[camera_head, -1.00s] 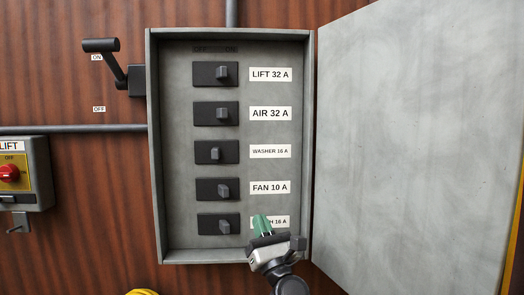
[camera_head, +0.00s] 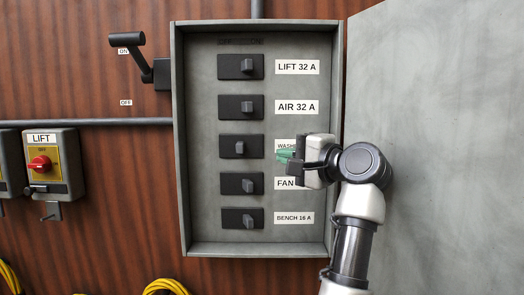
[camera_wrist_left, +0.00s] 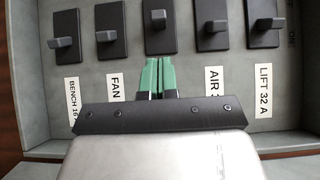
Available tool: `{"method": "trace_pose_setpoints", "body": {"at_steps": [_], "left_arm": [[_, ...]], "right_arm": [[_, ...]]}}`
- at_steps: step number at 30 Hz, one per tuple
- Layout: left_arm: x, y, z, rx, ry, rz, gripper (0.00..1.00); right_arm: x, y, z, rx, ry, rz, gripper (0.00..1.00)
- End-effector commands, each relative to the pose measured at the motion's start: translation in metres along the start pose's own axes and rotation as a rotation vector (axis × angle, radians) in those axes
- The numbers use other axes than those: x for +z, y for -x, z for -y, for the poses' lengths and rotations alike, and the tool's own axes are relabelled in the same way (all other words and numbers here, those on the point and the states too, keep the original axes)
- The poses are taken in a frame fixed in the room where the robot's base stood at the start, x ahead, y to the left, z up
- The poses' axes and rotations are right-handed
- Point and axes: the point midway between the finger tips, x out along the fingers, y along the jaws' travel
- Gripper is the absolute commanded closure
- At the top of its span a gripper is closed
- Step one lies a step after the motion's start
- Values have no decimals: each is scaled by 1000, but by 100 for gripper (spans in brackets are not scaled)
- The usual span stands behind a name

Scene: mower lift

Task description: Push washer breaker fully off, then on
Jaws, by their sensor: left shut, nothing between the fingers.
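The washer breaker (camera_head: 230,147) is the middle one in the grey panel box. Its dark toggle (camera_head: 239,148) sits further left than the other toggles, toward the OFF side. My left gripper (camera_head: 284,155) is shut and empty, its green fingertips just right of this breaker, in front of the partly hidden WASHER label (camera_head: 284,146). In the left wrist view the shut green fingers (camera_wrist_left: 158,62) point at the washer breaker (camera_wrist_left: 172,40), just below its toggle (camera_wrist_left: 155,18); I cannot tell if they touch. The right gripper is not in view.
The lift (camera_head: 230,67), air (camera_head: 230,107), fan (camera_head: 230,184) and bench (camera_head: 230,218) breakers share the box, toggles to the right. The open door (camera_head: 440,120) stands right of my arm. A lever (camera_head: 128,40) and red switch (camera_head: 39,163) are left.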

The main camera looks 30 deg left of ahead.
Motion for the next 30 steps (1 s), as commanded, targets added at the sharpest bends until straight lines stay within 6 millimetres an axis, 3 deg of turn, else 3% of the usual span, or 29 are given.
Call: {"method": "trace_pose_setpoints", "body": {"at_steps": [16, 21, 30], "left_arm": [[1, -85, 3, -2, -3, 3, 100], [0, -97, 1, -2, -2, 1, 100], [0, -98, 0, -1, -2, 1, 100]], "right_arm": [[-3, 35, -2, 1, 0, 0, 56], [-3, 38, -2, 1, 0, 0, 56], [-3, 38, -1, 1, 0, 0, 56]]}}
